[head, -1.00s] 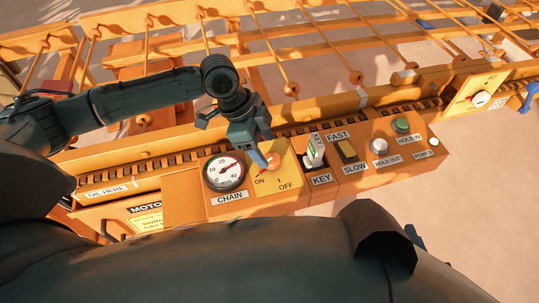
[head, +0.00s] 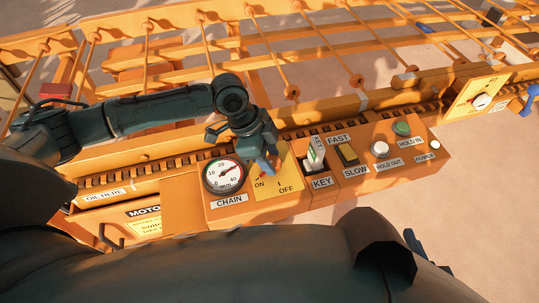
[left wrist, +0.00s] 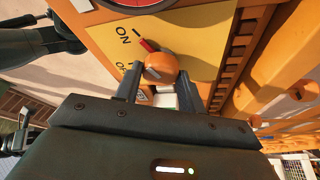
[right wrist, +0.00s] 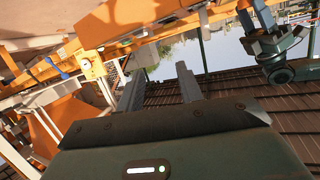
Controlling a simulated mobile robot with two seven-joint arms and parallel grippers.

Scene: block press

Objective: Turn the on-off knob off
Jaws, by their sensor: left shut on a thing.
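The on-off knob (left wrist: 160,68) is round and orange with a red pointer. It sits on a yellow plate (head: 290,182) marked ON and OFF. In the left wrist view the pointer is toward the ON lettering. My left gripper (left wrist: 160,92) is shut on the knob, with one finger on each side of it. In the head view my left gripper (head: 265,166) comes down over the plate and hides most of the knob. My right gripper (right wrist: 160,85) is open and empty, away from the panel, with its fingers apart.
A round chain gauge (head: 224,175) lies just left of the plate. The key switch (head: 316,155), fast-slow switch (head: 347,154), hold out button (head: 380,149) and green hold in button (head: 401,128) stand to the right. Orange rails and a chain run behind the panel.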

